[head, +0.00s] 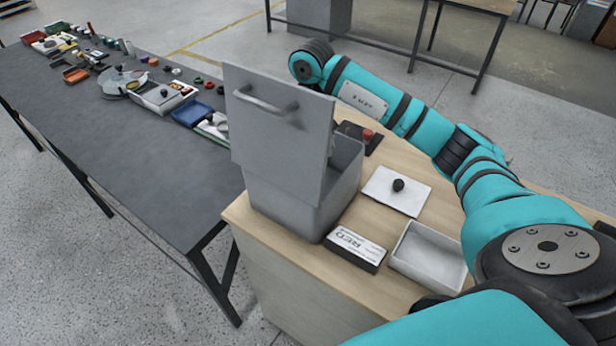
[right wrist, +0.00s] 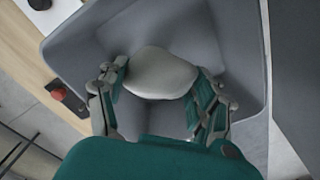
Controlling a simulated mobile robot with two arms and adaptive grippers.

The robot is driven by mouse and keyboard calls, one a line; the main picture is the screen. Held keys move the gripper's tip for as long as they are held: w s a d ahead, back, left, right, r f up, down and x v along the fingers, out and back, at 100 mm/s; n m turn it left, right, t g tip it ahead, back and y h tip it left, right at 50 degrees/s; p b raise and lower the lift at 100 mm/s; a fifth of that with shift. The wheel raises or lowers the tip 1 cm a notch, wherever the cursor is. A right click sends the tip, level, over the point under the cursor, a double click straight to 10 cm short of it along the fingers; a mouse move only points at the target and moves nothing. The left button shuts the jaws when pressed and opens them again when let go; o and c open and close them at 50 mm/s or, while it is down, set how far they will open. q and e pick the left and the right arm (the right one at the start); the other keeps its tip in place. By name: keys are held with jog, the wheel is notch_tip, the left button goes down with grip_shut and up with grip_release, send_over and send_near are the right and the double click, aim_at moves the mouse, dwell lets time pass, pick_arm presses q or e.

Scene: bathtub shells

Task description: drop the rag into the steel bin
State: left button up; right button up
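The grey steel bin (head: 285,205) stands on the wooden table, its lid (head: 280,130) raised on the side facing the head camera. My right arm reaches in from the right behind the bin; the lid hides its gripper in the head view. In the right wrist view my right gripper (right wrist: 160,85) is over the open bin (right wrist: 85,50). The rag (right wrist: 160,72), a pale rounded bundle, is held between its two fingertips, with bin walls around it. My left gripper is in neither view.
On the wooden table are a white lid with a black knob (head: 407,197), a labelled box (head: 356,248), an empty white tray (head: 428,265) and a red-topped device (head: 368,136). A dark bench (head: 120,150) at left carries many small parts.

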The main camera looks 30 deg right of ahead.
jog(key=o, duration=0.5)
jog(key=shift+c, duration=0.2)
notch_tip(320, 180, up, 12)
dwell(0.5)
